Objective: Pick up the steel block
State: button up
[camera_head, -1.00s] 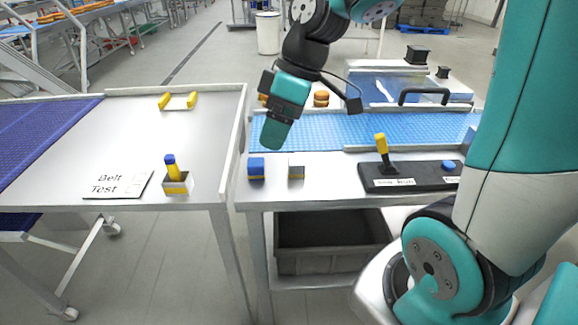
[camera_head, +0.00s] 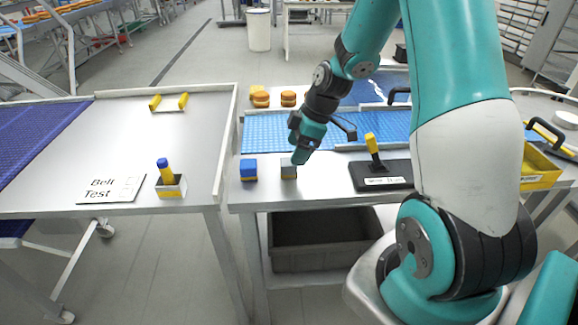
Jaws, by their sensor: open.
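A black control box with a yellow lever (camera_head: 372,150) stands to the right of the block. The blue conveyor belt (camera_head: 265,130) runs behind, with round filled buns (camera_head: 288,98) beyond it. A left table holds a Belt Test card (camera_head: 110,188) and a marker in a holder (camera_head: 170,187).

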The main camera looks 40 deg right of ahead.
aim_at(289, 168)
jog(key=shift+p+x, duration=0.7)
jog(key=shift+x, duration=2.2)
jog(key=c, duration=1)
jog(key=shift+c, duration=1)
jog(key=shift+w+r, duration=0.1)
jog(key=shift+r, duration=0.05)
